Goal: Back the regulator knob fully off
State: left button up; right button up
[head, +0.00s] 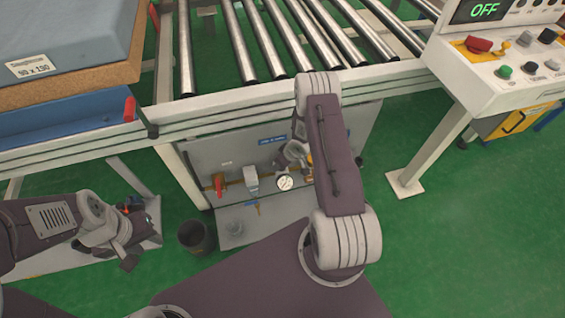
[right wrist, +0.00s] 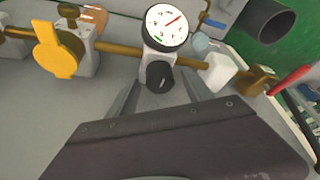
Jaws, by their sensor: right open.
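The regulator knob (right wrist: 160,75) is black and round with a pale mark, just below the white dial gauge (right wrist: 167,27) in the right wrist view. My right gripper (right wrist: 163,88) is open, its grey fingers either side of the knob; I cannot tell whether they touch it. In the head view the gauge (head: 285,183) shows low on the panel, with my right gripper (head: 292,157) just above it, and the knob is hidden. My left gripper (head: 127,238) hangs at the lower left, away from the panel; its jaw opening is unclear.
A yellow valve handle (right wrist: 55,50) sits on the brass pipe close to the knob. A red valve handle (head: 219,185) is on the pipe's other end. A dark bucket (head: 196,237) stands on the floor. The roller conveyor (head: 245,45) runs above the panel.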

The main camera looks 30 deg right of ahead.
jog(key=a+p+v, duration=0.1)
jog(key=p+v, duration=0.2)
jog(key=v, duration=0.6)
jog(key=shift+d, duration=0.5)
